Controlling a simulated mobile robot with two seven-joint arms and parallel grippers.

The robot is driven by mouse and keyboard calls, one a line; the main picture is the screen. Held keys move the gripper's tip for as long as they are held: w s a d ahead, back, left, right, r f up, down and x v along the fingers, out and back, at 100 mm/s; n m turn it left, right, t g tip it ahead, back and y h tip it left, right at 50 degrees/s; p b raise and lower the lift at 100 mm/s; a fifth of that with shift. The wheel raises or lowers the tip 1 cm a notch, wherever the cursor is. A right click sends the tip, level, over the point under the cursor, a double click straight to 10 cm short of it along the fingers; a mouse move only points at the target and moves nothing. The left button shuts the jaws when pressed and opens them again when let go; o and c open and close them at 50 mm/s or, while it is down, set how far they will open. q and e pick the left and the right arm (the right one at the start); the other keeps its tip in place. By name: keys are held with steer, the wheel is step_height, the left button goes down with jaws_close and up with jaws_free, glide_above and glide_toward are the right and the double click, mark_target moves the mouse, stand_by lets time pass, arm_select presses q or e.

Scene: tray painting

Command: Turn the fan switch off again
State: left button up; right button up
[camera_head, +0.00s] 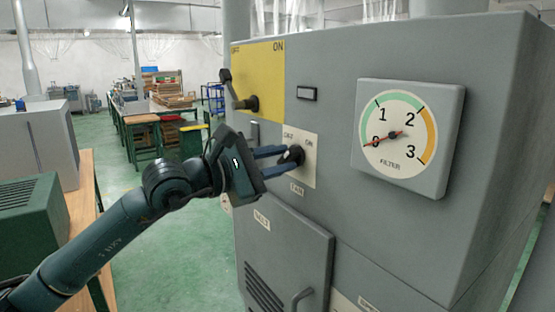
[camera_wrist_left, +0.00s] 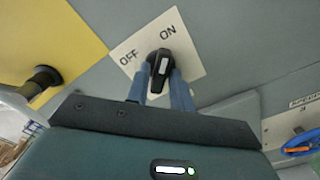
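The fan switch is a black rotary knob (camera_head: 292,155) on a pale plate (camera_head: 309,146) marked OFF on the left and ON on the right, with a FAN label below. My left gripper (camera_head: 285,156) reaches it from the left, with its two blue fingers close on either side of the knob. In the left wrist view the knob (camera_wrist_left: 161,62) fills the gap between the fingertips (camera_wrist_left: 160,78), and its top leans towards ON. The fingers cover part of the knob's sides. My right gripper is not in view.
Up and left of the fan switch, a yellow plate (camera_head: 265,75) carries a black lever (camera_head: 235,93). A filter gauge (camera_head: 408,136) on the right reads near 0. A door (camera_head: 285,250) with a handle (camera_head: 300,299) is below. A green box (camera_head: 30,215) stands on the left.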

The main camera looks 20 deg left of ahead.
arm_select(q)
jaws_close()
